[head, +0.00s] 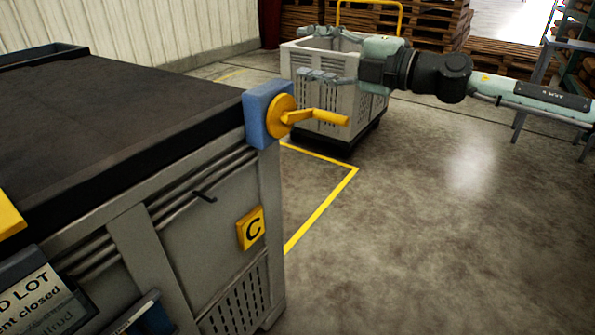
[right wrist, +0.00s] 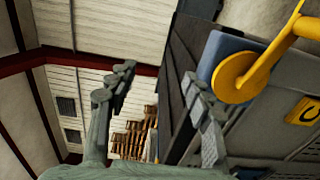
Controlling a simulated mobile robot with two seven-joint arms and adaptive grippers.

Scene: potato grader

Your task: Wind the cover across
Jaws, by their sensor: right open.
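A dark cover (head: 110,110) lies over the top of the large grey bin (head: 190,235) at the left of the head view. A yellow crank (head: 283,116) with a round hub sits on a blue block (head: 262,105) at the bin's corner; its handle points right. My right gripper (head: 303,53) is open and empty, above and beyond the crank in the head view. In the right wrist view the open fingers (right wrist: 158,80) show, with the crank (right wrist: 238,76) to the right, outside the jaws. My left gripper is not in view.
A grey slatted crate (head: 345,105) stands on the floor behind my right gripper. Wooden pallets (head: 435,25) are stacked at the back. A yellow "C" plate (head: 251,229) is on the bin's side. The concrete floor (head: 440,220) to the right is clear.

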